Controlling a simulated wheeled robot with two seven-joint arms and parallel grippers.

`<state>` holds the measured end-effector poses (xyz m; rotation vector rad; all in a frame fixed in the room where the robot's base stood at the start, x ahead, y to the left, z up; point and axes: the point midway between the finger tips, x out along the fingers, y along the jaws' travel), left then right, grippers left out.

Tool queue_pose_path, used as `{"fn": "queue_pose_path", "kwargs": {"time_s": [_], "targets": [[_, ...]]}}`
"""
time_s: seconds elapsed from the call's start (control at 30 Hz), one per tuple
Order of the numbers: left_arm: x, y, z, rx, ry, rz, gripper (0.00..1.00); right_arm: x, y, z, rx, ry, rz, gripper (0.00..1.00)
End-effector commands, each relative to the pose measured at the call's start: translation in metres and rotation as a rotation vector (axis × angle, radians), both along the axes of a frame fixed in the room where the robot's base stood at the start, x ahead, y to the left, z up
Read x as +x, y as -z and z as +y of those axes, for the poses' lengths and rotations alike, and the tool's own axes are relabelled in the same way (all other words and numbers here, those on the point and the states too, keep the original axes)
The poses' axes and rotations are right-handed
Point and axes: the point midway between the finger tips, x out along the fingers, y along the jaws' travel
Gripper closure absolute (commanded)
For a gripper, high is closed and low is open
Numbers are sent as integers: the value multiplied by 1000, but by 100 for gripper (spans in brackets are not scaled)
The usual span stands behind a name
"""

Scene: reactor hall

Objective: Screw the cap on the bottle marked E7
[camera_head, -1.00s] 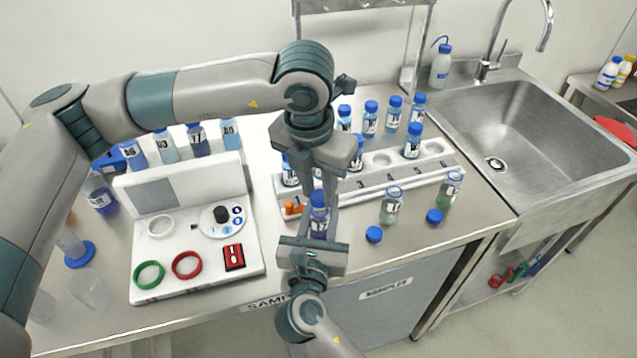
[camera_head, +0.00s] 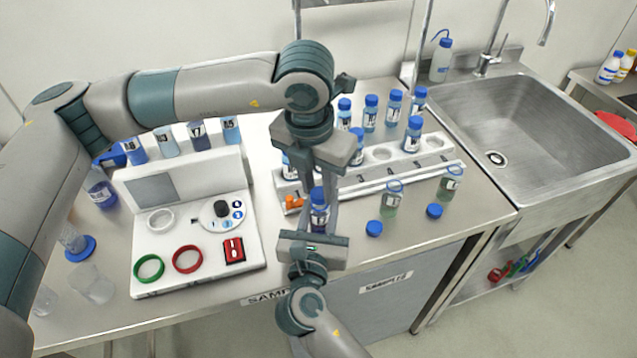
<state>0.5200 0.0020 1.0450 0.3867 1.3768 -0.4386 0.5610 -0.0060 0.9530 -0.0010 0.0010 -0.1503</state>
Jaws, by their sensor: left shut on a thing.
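A small bottle (camera_head: 319,217) with blue contents stands upright between my two grippers, with a blue cap (camera_head: 318,194) at its top. Its label is too small to read. My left gripper (camera_head: 318,188) comes down from above and is shut on the blue cap. My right gripper (camera_head: 320,222) reaches in from the front at the bottle's body; its finger gap is not clear. Two uncapped bottles, one (camera_head: 392,200) nearer and one (camera_head: 450,184) farther right, stand before the rack. Two loose blue caps (camera_head: 374,228) (camera_head: 434,210) lie on the bench.
A white numbered rack (camera_head: 385,174) holds several blue-capped bottles, with more behind it. A white console (camera_head: 200,268) with green and red rings stands left. Beakers (camera_head: 92,284) stand at the far left. The sink (camera_head: 510,130) is right. Bare bench lies around the loose caps.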

Motion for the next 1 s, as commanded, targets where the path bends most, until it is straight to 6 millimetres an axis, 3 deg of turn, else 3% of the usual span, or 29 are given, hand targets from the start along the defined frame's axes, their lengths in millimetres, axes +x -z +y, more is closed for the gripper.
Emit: {"fn": "queue_pose_path", "kwargs": {"time_s": [0.73,1.0], "targets": [[0,10,0,1,15,1,94,0,0,0,0,0,0,100],[1,10,1,0,277,3,94,0,0,0,0,0,0,100]]}}
